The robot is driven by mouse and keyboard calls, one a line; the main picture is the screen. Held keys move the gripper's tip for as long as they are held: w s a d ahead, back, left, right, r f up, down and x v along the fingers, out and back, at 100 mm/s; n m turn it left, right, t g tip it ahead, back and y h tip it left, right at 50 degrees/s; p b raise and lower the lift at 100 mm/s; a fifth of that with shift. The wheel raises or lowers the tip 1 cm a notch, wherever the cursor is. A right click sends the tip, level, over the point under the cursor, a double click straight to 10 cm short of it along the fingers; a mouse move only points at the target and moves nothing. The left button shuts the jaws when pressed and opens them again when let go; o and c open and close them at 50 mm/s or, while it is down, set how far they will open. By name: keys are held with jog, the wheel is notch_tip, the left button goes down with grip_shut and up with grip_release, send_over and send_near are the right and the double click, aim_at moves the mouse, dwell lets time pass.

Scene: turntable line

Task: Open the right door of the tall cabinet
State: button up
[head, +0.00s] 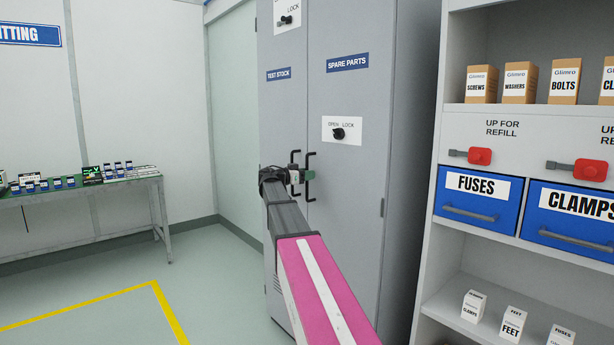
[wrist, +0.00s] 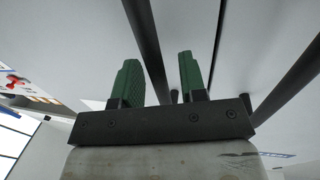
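The tall grey cabinet (head: 370,60) stands ahead, its right door (head: 345,95) marked SPARE PARTS and looking shut. That door carries a black knob (head: 338,133) on a white OPEN/LOCK plate. The right door's black bar handle (head: 311,190) is beside the left door's handle (head: 293,155). My gripper (head: 303,176) is at the handles, partly covering them. In the wrist view my gripper's green fingers (wrist: 158,82) stand apart. A dark bar (wrist: 147,45) appears in the gap between them, with space on both sides; contact cannot be told.
A grey shelf unit (head: 451,165) with blue bins and boxes stands close on the right. A green-topped table (head: 150,172) with small items is at the left. The floor (head: 200,265) between is clear, with a yellow line (head: 165,300).

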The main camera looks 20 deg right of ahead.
grip_shut()
